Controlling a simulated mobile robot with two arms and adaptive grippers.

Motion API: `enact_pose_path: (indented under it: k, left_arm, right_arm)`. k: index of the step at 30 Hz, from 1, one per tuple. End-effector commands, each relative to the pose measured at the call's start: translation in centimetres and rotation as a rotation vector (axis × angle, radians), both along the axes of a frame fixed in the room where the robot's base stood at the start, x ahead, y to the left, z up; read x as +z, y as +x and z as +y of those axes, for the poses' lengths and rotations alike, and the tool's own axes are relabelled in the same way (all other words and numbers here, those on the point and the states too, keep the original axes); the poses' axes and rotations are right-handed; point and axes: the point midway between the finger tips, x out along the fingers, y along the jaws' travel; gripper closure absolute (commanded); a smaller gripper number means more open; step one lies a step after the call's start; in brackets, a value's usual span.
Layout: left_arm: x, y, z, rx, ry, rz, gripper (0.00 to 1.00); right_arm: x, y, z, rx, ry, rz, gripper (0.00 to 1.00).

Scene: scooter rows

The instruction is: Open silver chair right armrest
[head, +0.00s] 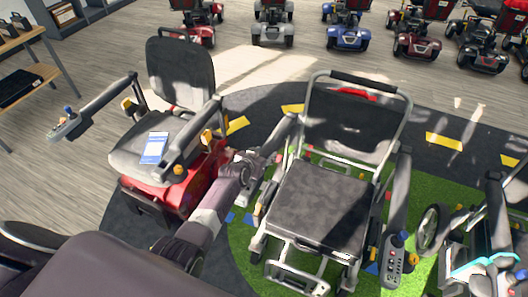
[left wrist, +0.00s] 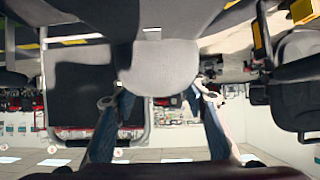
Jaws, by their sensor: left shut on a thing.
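The silver chair (head: 318,208) stands right of centre in the head view, facing me, with a dark seat, dark backrest and silver frame. Its right armrest (head: 281,134), at picture left, slopes forward from the backrest. My left gripper (head: 254,162) is at this armrest's front end and shut on it. In the left wrist view, my left gripper's fingers (left wrist: 160,90) come up on both sides of the grey rounded armrest end (left wrist: 165,62). The exact contact is partly hidden. The other armrest (head: 398,215), with a joystick panel, is at picture right. My right gripper is not in view.
A red power chair (head: 180,92) stands close on the left, with a blue card (head: 154,148) on its seat. Another wheeled chair (head: 434,230) is at the right edge. Several scooters (head: 348,30) line the back. Grey floor lies open between them.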

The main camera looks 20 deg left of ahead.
Motion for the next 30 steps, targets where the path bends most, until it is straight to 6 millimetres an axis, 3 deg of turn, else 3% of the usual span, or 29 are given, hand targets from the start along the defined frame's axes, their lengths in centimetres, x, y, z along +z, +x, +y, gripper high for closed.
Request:
enact_pose_path:
  k: [1,12,21,30]
  left_arm:
    - [2.3,0.5,0.0,0.001,-0.001,0.015,1.00]
    - [7.6,2.7,0.0,0.002,0.008,0.189,1.00]
    - [10.9,4.9,-0.1,0.001,0.012,0.325,1.00]
    - [12.9,6.3,-0.1,0.001,0.015,0.405,1.00]
  right_arm:
    - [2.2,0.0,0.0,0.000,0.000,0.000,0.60]
    - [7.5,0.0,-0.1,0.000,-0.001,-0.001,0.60]
    - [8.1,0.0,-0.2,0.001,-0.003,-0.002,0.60]
    - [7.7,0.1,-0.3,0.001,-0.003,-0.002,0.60]
